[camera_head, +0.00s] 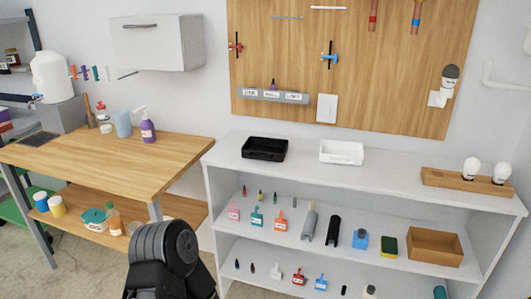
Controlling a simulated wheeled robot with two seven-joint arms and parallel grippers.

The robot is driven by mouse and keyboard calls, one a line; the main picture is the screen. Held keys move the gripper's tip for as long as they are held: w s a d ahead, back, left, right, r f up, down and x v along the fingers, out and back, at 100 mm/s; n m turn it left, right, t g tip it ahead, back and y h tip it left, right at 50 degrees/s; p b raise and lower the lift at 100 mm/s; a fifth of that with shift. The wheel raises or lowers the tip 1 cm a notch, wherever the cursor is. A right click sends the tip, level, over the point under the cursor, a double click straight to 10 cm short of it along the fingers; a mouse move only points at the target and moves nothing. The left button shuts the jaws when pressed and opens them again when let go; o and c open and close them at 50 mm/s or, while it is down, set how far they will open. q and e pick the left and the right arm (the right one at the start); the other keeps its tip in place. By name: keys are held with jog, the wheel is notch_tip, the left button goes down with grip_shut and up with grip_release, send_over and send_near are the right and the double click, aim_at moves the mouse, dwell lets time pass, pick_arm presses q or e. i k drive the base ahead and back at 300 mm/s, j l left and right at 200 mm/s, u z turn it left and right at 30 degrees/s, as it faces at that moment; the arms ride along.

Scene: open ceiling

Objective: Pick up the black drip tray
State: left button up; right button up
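The black drip tray (264,149) lies on the white top of the shelf unit, left of its middle. It is a shallow, dark rectangular tray, and its inside looks empty. A similar white tray (341,152) lies to its right with a gap between them. A dark, ribbed part of my own body shows at the bottom left, in front of the wooden table and apart from the trays. No fingertips of either gripper show.
A wooden table (110,165) stands left, with a purple spray bottle (148,131). A wooden pegboard (345,60) hangs behind.

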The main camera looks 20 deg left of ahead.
aim_at(257, 148)
jog(key=j+z, duration=0.25)
jog(key=z, duration=0.25)
jog(key=i+j+z, duration=0.1)
jog(key=j+z, duration=0.2)
jog(key=z, duration=0.2)
jog(key=j+z, duration=0.25)
jog(key=z, duration=0.25)
jog(key=k+j+z, duration=0.1)
jog(key=j, duration=0.35)
jog(key=k+j, duration=0.15)
jog(key=j, duration=0.25)
jog(key=k+j+z, duration=0.15)
jog(key=j, duration=0.3)
jog(key=k+j+z, duration=0.1)
jog(key=j, duration=0.3)
jog(key=k+j, duration=0.15)
jog(key=j, duration=0.25)
jog(key=k+j+z, duration=0.15)
jog(key=j, duration=0.25)
jog(key=k+j+z, duration=0.1)
jog(key=j, duration=0.25)
jog(key=k, duration=0.1)
